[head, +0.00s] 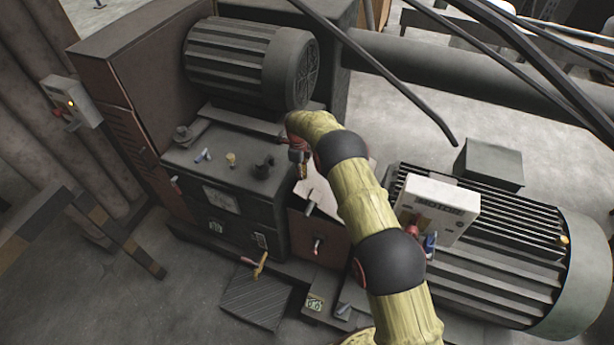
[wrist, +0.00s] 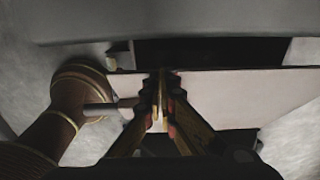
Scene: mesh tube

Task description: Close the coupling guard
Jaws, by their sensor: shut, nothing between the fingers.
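A pale panel, which looks like the coupling guard (head: 327,196), shows between the dark gearbox housing and the large motor in the head view. My arm hides part of it. In the wrist view the pale panel (wrist: 225,98) runs across the middle, with a dark gap (wrist: 210,52) along its far edge. My gripper (wrist: 160,80) is shut and empty, its fingertips over the panel. I cannot tell whether they touch it. In the head view my gripper (head: 298,166) points down at the panel's left side, partly hidden by my arm.
The ribbed motor (head: 500,260) with a white box (head: 437,206) stands to the right. Another motor (head: 235,62) sits behind. The gearbox housing (head: 225,180) carries small knobs. In the wrist view a brown round part (wrist: 80,88) lies close left of my fingers. Dark bars cross the upper right.

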